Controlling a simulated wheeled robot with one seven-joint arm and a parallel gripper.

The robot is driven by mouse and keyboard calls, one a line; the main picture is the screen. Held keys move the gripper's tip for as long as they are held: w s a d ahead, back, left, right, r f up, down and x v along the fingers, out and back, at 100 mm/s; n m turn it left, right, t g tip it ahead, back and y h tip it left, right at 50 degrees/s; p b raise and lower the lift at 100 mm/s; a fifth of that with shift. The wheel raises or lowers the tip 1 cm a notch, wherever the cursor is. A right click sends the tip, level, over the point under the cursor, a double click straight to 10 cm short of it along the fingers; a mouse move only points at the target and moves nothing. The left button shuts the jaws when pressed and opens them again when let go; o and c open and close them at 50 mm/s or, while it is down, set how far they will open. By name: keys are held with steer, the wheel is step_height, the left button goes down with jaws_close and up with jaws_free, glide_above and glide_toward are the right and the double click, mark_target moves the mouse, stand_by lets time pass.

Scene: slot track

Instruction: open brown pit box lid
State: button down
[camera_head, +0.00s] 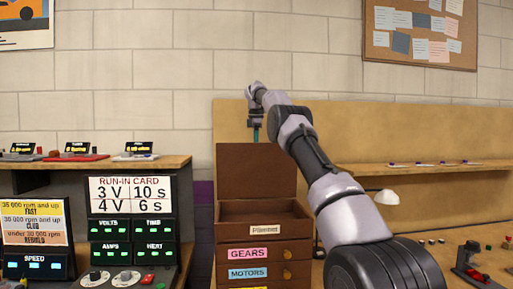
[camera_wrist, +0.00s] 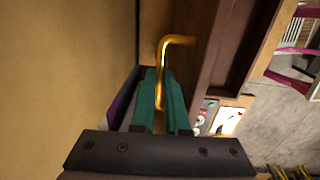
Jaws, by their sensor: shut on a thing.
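The brown pit box (camera_head: 293,231) stands in the middle of the head view, with drawers labelled GEARS and MOTORS in its front. Its lid (camera_head: 256,172) stands raised, about upright, at the back, so the shallow top compartment shows. My gripper (camera_head: 256,135) is at the lid's upper edge, small in the head view. In the wrist view, the teal fingers of my gripper (camera_wrist: 163,88) are closed around the bent brass handle (camera_wrist: 164,62). The lid also shows as a dark brown panel beside the handle in the wrist view (camera_wrist: 208,55).
A tan board (camera_head: 455,130) and block wall stand close behind the box. A desk lamp (camera_head: 384,196) is to its right, below a shelf (camera_head: 430,168). Black meter panels and a run-in card (camera_head: 130,194) stand to its left.

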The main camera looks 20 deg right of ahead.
steer(key=shift+f, duration=0.25)
steer(key=c, duration=0.9)
jaws_free()
steer(key=shift+w, duration=0.15)
steer(key=shift+r, duration=0.1)
steer(key=shift+r, duration=0.1)
